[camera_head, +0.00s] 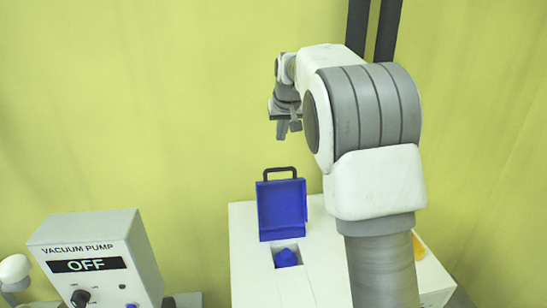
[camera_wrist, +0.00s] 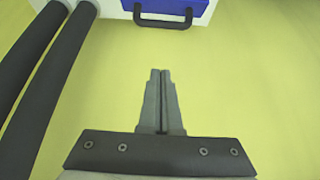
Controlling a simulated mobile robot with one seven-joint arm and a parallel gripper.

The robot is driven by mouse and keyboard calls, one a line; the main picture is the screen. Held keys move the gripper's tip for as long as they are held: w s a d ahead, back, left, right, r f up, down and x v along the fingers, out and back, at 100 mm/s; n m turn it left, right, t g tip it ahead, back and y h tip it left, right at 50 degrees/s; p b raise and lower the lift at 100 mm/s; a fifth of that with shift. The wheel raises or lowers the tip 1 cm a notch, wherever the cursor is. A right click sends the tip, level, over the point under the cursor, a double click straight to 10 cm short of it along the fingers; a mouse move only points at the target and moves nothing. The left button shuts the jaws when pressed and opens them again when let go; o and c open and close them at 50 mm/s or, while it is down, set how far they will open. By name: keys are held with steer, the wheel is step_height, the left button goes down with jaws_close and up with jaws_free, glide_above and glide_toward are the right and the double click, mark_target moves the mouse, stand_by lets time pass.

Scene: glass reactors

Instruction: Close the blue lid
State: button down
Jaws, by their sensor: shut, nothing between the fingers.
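The blue lid (camera_head: 282,209) stands upright, open, at the back of a square opening in a white box (camera_head: 245,255) in the head view. It has a dark handle (camera_head: 280,171) on its top edge. A blue object (camera_head: 286,258) sits in the opening in front of it. My gripper (camera_head: 288,132) is above the lid's handle, apart from it. In the wrist view my gripper (camera_wrist: 159,72) is shut and empty. Part of the blue lid (camera_wrist: 180,5) and its handle (camera_wrist: 163,21) show at the top of that view, beyond the fingertips.
A vacuum pump (camera_head: 95,258) reading OFF stands at the left. Two dark vertical tubes (camera_head: 373,30) rise behind my arm; they also show at the left of the wrist view (camera_wrist: 48,70). A yellow item (camera_head: 418,246) is partly hidden behind my arm. The air around the lid looks clear.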

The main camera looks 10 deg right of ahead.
step_height(320, 180, down, 10)
steer(key=w+p, duration=0.1)
steer(key=w, duration=0.1)
steer(key=shift+w+p, duration=0.15)
steer(key=shift+p, duration=0.15)
stand_by(0.5)
steer(key=shift+b, duration=0.4)
steer(key=shift+s, duration=0.25)
steer(key=shift+s+a+r+t+b, duration=0.1)
steer(key=shift+s+r+t+b, duration=0.05)
steer(key=shift+s+t+b, duration=0.2)
